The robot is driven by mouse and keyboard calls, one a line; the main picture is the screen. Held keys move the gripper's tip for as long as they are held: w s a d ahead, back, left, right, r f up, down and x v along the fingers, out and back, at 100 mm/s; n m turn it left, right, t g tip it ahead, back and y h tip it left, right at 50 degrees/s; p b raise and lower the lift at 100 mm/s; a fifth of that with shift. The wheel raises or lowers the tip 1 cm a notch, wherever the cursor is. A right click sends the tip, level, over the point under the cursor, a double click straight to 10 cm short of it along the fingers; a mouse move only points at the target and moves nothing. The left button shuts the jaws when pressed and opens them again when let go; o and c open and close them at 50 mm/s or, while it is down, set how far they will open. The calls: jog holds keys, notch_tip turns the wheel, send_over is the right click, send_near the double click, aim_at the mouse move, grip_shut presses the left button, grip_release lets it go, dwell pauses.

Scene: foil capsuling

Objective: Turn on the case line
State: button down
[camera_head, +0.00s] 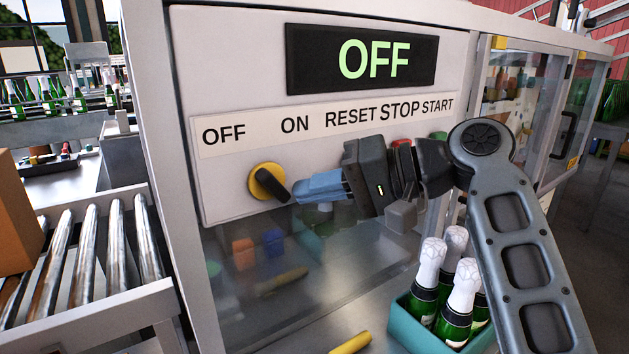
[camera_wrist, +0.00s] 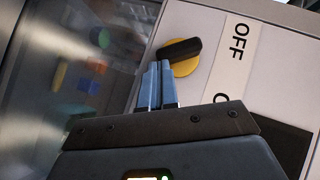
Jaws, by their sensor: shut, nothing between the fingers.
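The control panel (camera_head: 225,75) of the case line carries a display (camera_head: 361,59) that reads OFF in green. A label strip below it reads OFF, ON, RESET, STOP, START. The yellow rotary switch (camera_head: 265,182) with a black handle sits under the OFF and ON labels; it also shows in the wrist view (camera_wrist: 184,65). My gripper (camera_head: 298,188) is shut and empty, its blue fingertips just right of the black handle. In the wrist view the fingertips (camera_wrist: 160,68) lie close below the handle; I cannot tell whether they touch. A red button (camera_head: 402,143) and a green button (camera_head: 438,135) are partly hidden behind my arm.
A teal crate (camera_head: 420,329) with several foil-topped bottles (camera_head: 428,268) stands below my arm. A roller conveyor (camera_head: 95,245) with a cardboard box (camera_head: 15,215) is at the left. Glass guarding (camera_head: 240,300) lies under the panel.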

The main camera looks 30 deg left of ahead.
jog(key=w+d+f+m+g+y, duration=0.1)
jog(key=d+f+m+g+y, duration=0.1)
jog(key=d+f+m+y, duration=0.2)
jog(key=shift+d+f+m+g+y+b, duration=0.4)
jog(key=shift+d+m+y, duration=0.4)
jog(key=shift+d+m, duration=0.4)
dwell(0.6)
jog(key=shift+w+d, duration=0.1)
